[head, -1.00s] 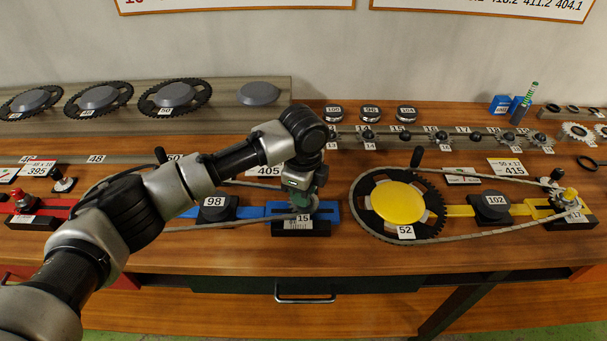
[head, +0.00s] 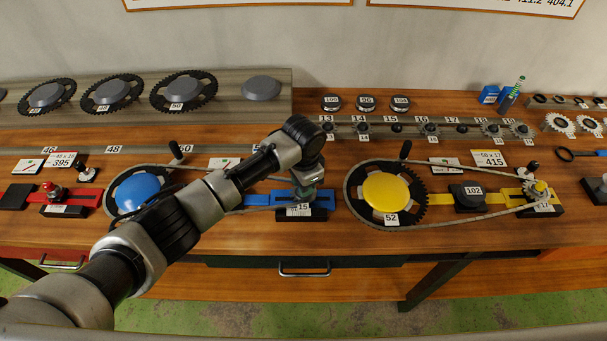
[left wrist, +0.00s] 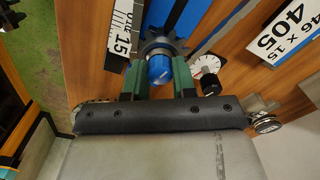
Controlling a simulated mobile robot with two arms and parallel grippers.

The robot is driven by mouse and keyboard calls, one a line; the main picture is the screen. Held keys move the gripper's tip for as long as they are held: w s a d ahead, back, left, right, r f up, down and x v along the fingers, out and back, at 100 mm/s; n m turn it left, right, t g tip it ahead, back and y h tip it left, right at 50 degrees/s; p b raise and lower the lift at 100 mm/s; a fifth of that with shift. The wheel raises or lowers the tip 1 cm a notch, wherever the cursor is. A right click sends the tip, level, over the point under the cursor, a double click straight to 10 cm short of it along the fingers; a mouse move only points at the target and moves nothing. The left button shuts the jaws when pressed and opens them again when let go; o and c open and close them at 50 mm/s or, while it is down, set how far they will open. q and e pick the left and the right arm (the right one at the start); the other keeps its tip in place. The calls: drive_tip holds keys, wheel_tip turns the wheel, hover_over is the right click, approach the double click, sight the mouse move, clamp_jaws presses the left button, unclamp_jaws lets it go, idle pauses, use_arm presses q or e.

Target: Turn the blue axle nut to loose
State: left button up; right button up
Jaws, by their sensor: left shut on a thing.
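The blue axle nut (left wrist: 159,70) shows in the left wrist view, in front of a dark toothed sprocket (left wrist: 160,45). My left gripper (left wrist: 160,78) has its two green fingers on either side of the nut and is shut on it. In the head view my left gripper (head: 304,191) points down at the blue slider's right end, above the black block marked 15 (head: 301,213); the nut is hidden there by the gripper. The blue chainring disc (head: 140,193) is partly behind my arm. My right gripper is not in view.
A yellow chainring (head: 387,193) with a chain stands right of the gripper. A red unit (head: 55,198) stands at the left. A dial (left wrist: 207,66) with a black knob (left wrist: 211,86) sits close to the right finger. Small sprockets line a rail behind.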

use_arm(q)
drive_tip(key=shift+r+n+p, duration=0.1)
drive_tip(key=shift+n+p, duration=0.85)
drive_tip(key=shift+n, duration=0.45)
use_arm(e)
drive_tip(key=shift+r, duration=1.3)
use_arm(q)
drive_tip(key=o, duration=0.9)
drive_tip(key=shift+o, duration=0.2)
wheel_tip(320, 180, up, 11)
drive_tip(key=b, duration=0.2)
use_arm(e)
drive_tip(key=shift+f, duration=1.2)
use_arm(q)
drive_tip(key=shift+f, duration=0.2)
